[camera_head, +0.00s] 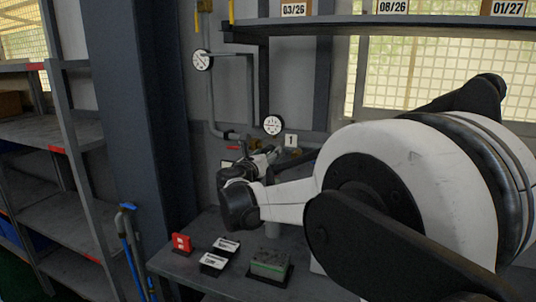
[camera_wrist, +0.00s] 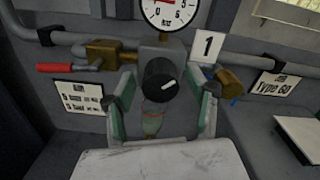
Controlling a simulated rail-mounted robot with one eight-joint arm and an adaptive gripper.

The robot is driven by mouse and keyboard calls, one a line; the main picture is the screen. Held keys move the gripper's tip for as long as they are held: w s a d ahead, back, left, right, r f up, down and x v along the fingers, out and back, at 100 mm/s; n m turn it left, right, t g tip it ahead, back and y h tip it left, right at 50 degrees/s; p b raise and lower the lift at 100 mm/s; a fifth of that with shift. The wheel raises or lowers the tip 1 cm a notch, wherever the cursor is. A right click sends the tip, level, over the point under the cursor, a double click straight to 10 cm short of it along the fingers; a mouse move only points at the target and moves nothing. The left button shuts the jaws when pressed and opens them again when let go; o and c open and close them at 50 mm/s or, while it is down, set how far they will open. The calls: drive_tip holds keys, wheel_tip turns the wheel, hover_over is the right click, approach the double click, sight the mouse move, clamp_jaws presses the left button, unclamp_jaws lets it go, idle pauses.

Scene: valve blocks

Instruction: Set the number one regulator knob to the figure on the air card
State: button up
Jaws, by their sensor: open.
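The regulator knob (camera_wrist: 158,80) is black and round, with a white line pointing right and slightly up. A white plate with "1" (camera_wrist: 207,46) stands beside it, and a round gauge (camera_wrist: 170,14) is above. My gripper (camera_wrist: 164,92) is open, its greenish fingers at the left and right of the knob, apparently not touching it. In the head view my gripper (camera_head: 264,158) is small and partly hidden by my arm near the wall. A white card with several text lines (camera_wrist: 80,97) is at the left; its figures are too blurred to read. I cannot tell whether it is the air card.
A red-handled valve (camera_wrist: 75,67) and brass fittings flank the regulator. A "Type 60" label (camera_wrist: 277,86) is at the right. A shelf (camera_head: 380,24) overhangs the wall.

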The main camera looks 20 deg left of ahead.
drive_tip(key=c, duration=1.1)
drive_tip(key=shift+c, duration=0.2)
